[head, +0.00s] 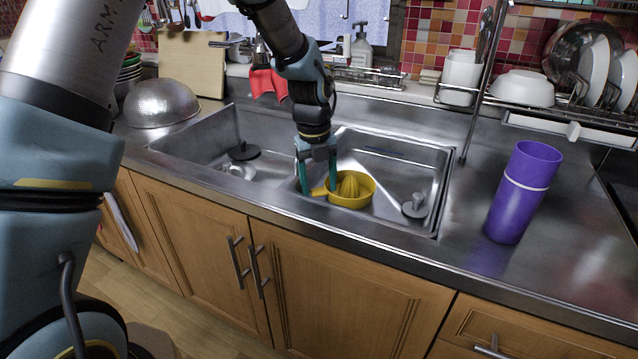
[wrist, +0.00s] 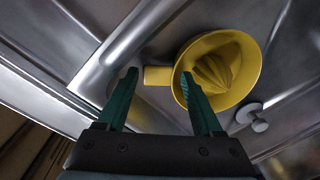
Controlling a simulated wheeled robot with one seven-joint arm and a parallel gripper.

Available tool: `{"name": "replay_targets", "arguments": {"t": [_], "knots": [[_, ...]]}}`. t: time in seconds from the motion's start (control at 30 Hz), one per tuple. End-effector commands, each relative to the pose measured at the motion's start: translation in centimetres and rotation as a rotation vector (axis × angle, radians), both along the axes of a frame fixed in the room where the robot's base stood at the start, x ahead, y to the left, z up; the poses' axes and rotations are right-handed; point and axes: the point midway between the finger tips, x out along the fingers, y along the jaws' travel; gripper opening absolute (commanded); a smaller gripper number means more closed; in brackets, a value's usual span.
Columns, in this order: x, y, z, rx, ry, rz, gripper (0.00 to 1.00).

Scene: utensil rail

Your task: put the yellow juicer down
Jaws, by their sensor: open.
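The yellow juicer (head: 352,188) is a round bowl with a ribbed cone and a short handle. It sits in the right basin of the steel sink (head: 400,170), towards its left front. My gripper (head: 318,185) is over the handle side of the juicer, pointing down, with its teal fingers apart. In the wrist view the juicer (wrist: 220,68) is upright, its handle lying between the open fingers of my gripper (wrist: 158,85). The right finger overlaps the bowl's near rim in that view. I cannot tell whether either finger touches the juicer.
A purple bottle (head: 522,192) stands on the counter right of the sink. A metal bowl (head: 162,103) lies upside down at left. A dish rack (head: 560,115) with plates stands back right. The sink's front rim and basin divider are close to my gripper.

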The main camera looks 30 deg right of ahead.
Motion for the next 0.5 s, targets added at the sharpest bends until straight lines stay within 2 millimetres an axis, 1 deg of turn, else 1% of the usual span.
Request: {"name": "replay_targets", "arguments": {"t": [0.17, 0.5], "knots": [[0.1, 0.0, 2.1, -0.005, -0.003, 0.0, 0.68], [0.3, 0.6, 9.0, -0.004, -0.004, 0.001, 0.68]]}}
